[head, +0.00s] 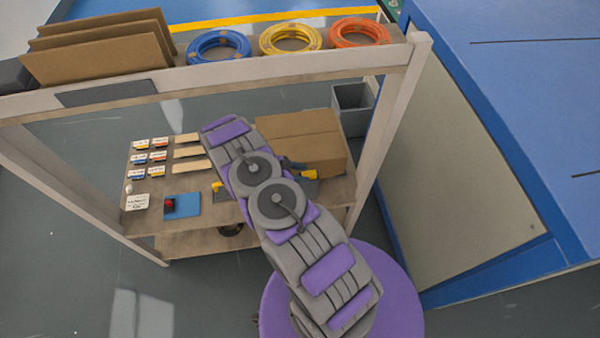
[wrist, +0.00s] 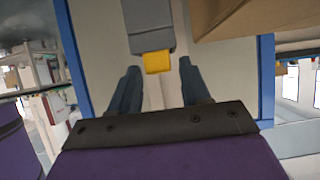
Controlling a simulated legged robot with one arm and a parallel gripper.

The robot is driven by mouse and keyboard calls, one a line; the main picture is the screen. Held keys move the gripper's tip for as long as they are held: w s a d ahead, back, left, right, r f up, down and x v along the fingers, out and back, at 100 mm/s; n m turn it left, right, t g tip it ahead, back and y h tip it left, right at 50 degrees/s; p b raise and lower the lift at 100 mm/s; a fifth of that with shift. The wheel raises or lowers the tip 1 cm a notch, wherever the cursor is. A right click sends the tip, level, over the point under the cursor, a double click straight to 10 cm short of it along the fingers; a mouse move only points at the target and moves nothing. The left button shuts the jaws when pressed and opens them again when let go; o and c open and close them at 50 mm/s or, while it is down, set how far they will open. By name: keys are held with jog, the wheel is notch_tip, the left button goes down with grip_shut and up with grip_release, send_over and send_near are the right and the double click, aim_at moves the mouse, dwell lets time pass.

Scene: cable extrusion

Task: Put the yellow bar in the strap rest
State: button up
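In the wrist view, a short yellow piece (wrist: 157,62), which appears to be the yellow bar, shows at the end of a grey block (wrist: 148,22). My gripper (wrist: 160,80) is open, its two dark fingers wide apart and empty. The yellow piece lies beyond the fingers, in line with the gap between them, and I see no contact. In the head view, a yellow piece (head: 309,175) with a grey part shows beside the cardboard box, right of my arm. My arm mostly hides the gripper there. I cannot surely identify the strap rest.
The cardboard box (head: 300,138) stands on the bench, close to the right side of the gripper in the wrist view. A blue mat (head: 182,206), small labelled items and another yellow item (head: 217,187) lie left. An overhead shelf (head: 250,72) and right post (head: 392,120) frame the bench.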

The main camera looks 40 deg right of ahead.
jog(key=shift+o, duration=0.5)
jog(key=shift+r, duration=0.1)
jog(key=shift+w+a+r, duration=0.1)
jog(key=shift+a+r, duration=0.05)
jog(key=p+v, duration=0.2)
jog(key=v, duration=0.9)
jog(key=shift+w+a, duration=0.2)
jog(key=shift+a, duration=0.1)
jog(key=shift+s, duration=0.1)
